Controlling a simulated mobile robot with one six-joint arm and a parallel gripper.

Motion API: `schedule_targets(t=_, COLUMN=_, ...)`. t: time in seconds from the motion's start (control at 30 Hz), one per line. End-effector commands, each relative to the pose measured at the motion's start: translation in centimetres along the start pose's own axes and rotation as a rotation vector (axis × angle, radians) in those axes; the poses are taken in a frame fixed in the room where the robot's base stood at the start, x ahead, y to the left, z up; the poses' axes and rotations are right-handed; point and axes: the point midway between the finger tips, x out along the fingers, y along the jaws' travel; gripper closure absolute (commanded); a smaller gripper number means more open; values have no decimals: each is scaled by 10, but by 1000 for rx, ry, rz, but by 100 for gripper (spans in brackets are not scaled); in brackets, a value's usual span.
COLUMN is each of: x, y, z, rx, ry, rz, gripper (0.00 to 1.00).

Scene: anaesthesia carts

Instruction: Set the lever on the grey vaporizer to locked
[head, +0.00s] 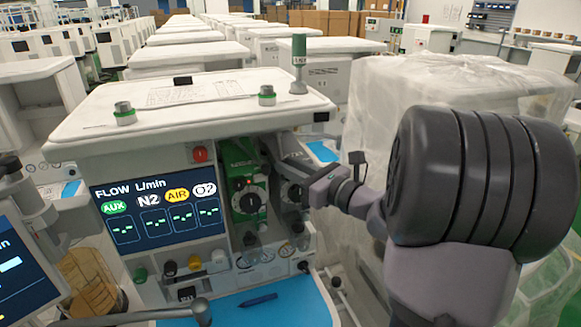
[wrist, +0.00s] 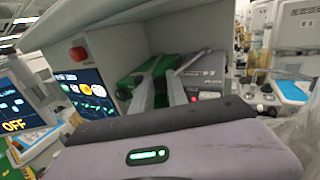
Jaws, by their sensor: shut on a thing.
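The grey vaporizer (head: 292,190) stands right of the green vaporizer (head: 243,190), on the front of the anaesthesia cart. Both have a round dark dial. The grey vaporizer's top (wrist: 207,75) also shows in the wrist view, with the green one (wrist: 150,72) on its left. My gripper (head: 272,152) reaches in from the right, at the upper part of the grey vaporizer. In the wrist view my gripper (wrist: 161,82) has its two fingers by the gap between the vaporizers.
A red knob (head: 200,154) and the flow screen (head: 158,212) are to the left. The cart's top (head: 190,100) overhangs the vaporizers. A blue work surface (head: 250,308) with a pen lies below. A plastic-covered cart (head: 440,85) stands to the right.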

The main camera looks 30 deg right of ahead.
Motion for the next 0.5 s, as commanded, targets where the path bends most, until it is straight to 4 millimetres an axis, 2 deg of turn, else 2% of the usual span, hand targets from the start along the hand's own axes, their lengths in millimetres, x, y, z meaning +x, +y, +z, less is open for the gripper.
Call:
schedule_targets(t=0.3, x=-1, y=-3, z=0, rx=-1, ry=-1, rz=17, gripper=100)
schedule_targets(t=0.37, x=-5, y=-11, z=0, rx=-4, ry=-3, rz=51, gripper=100)
schedule_targets(t=0.5, x=-20, y=-40, z=0, rx=-9, ry=-3, rz=202, gripper=100)
